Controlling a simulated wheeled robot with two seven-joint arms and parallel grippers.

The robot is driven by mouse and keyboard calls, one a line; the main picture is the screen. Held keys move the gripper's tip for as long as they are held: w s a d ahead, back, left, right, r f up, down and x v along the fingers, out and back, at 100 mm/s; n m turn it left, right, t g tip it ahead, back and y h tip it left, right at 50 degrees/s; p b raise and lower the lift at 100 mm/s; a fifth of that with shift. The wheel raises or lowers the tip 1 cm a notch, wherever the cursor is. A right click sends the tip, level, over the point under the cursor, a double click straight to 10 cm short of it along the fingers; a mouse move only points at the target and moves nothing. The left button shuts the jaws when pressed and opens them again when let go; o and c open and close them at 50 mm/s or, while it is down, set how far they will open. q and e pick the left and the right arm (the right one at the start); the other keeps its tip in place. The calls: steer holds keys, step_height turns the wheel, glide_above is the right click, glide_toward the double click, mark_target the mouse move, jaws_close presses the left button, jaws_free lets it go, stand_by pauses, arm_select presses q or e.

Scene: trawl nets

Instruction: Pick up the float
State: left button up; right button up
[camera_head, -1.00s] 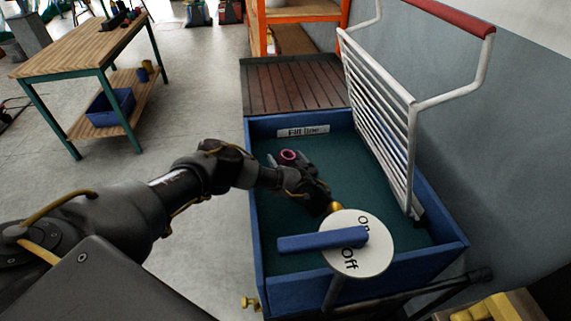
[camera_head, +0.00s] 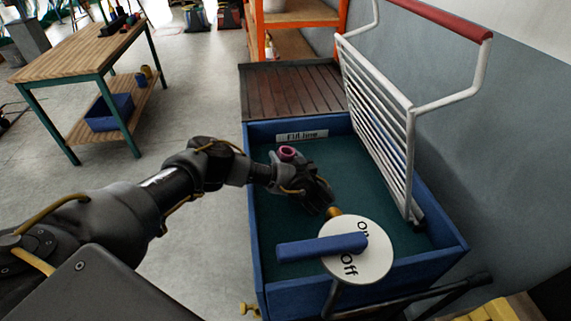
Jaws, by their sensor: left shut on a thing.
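My left gripper (camera_head: 288,159) reaches in from the left over the tank wall. Its grey fingers are shut on the float, one on each side. I cannot tell whether the float touches the tank floor. My right gripper is not in view.
The blue tank (camera_head: 256,235) has a "Fill line" label (camera_head: 302,135) inside its far wall. A white On/Off disc with a blue lever (camera_head: 322,247) stands at the near side. A white rack (camera_head: 385,130) rises on the right. A wooden table (camera_head: 85,45) stands far left.

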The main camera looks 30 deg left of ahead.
arm_select(q)
step_height(320, 180, up, 14)
steer(key=p, duration=1.2)
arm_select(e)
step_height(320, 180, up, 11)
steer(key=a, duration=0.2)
arm_select(q)
steer(key=s+d+r+m+t+h+b, duration=0.25)
steer(key=d+m+t+h, duration=0.35)
steer(key=d+h, duration=0.3)
steer(key=s+r+m+t+h+b, duration=0.1)
steer(key=s+r+m+h+b, duration=0.3)
steer(key=r, duration=0.5)
steer(key=s+h+b, duration=0.1)
steer(key=s, duration=0.1)
steer(key=shift+s+r+m+h, duration=0.3)
steer(key=shift+r+m, duration=0.1)
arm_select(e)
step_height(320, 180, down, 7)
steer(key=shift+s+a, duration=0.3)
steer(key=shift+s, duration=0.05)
